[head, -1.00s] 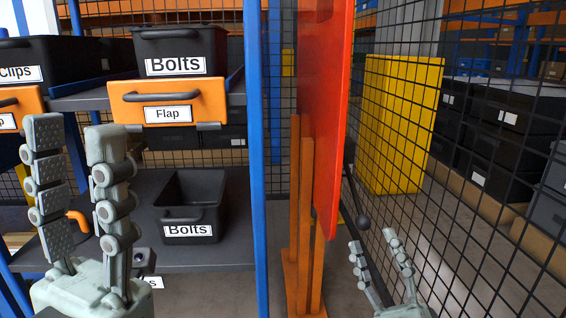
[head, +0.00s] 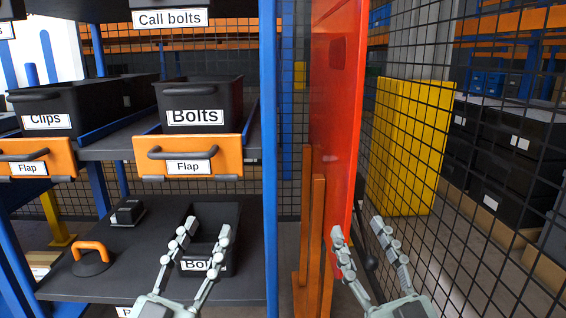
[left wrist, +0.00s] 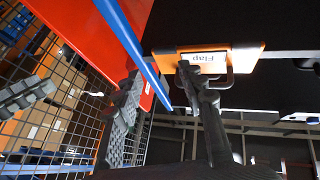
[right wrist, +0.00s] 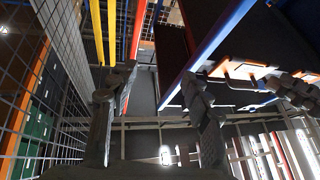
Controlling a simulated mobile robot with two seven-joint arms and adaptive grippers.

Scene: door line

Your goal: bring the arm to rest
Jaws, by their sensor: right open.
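My left gripper (head: 203,232) is in the lower middle of the head view, fingers pointing up and spread, with nothing between them. It overlaps the lower bolts bin (head: 233,215) in the picture and hides part of its label; I cannot tell the gap. In the left wrist view its fingers (left wrist: 160,82) are apart, one overlapping an orange flap (left wrist: 247,55). My right gripper (head: 357,227) is open and empty, in front of the red door panel (head: 335,110) and mesh fence. Its spread fingers also show in the right wrist view (right wrist: 158,80).
The rack holds an upper bolts bin (head: 201,96), a clips bin (head: 75,105) and orange flaps (head: 205,176). A suction-style orange handle (head: 91,252) and a small black object (head: 128,213) lie on the lower shelf (head: 140,262). A blue post (head: 269,150) stands between rack and door.

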